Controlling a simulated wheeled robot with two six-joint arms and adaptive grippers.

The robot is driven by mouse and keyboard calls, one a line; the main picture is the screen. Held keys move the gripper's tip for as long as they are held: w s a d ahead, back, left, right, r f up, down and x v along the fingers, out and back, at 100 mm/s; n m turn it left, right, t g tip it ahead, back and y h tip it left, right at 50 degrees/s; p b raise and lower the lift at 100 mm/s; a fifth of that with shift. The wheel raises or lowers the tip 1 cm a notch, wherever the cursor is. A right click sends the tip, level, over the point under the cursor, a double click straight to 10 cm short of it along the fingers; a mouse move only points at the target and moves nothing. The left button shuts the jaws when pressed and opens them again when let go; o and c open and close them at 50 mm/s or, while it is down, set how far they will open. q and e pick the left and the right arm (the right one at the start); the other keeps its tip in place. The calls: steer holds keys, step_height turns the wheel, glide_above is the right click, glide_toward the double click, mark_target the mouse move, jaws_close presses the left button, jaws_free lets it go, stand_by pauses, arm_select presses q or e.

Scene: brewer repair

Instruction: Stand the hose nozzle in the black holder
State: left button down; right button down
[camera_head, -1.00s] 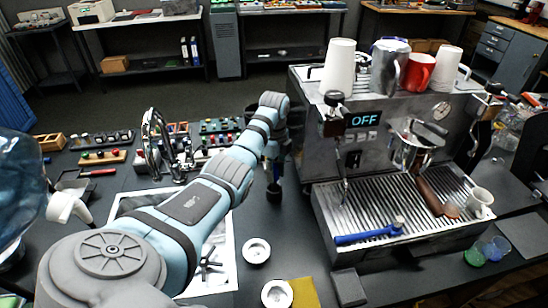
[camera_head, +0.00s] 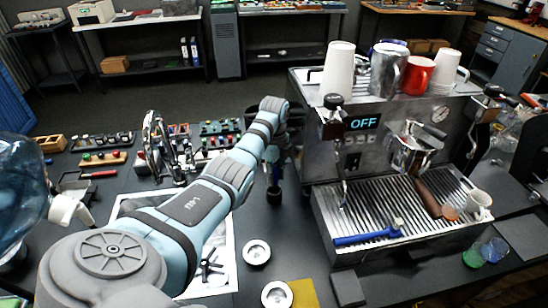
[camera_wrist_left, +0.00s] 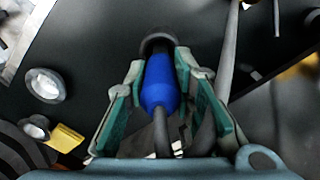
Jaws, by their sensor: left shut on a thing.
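My left gripper (camera_head: 273,158) reaches down beside the espresso machine. In the left wrist view, its green-padded fingers (camera_wrist_left: 168,76) are shut around the blue hose nozzle (camera_wrist_left: 159,88). A dark hose runs back from the nozzle toward the wrist. In the head view only a small dark blue part of the nozzle (camera_head: 275,176) shows below the fingers. The round black holder (camera_head: 273,196) stands on the dark table just beneath it. In the wrist view the holder (camera_wrist_left: 157,38) is at the nozzle's far end, and the two overlap. I cannot tell how deep the tip sits. My right gripper is out of view.
The espresso machine (camera_head: 372,135) and its drip tray (camera_head: 345,222) stand close to the right of my gripper. A blue-handled tool (camera_head: 368,237) lies on the tray. Tool racks stand left.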

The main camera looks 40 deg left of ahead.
arm_select(q)
steer(key=shift+f, duration=0.2)
steer(key=c, duration=0.7)
jaws_free()
steer(key=shift+r, duration=0.1)
steer(key=shift+r, duration=3.45)
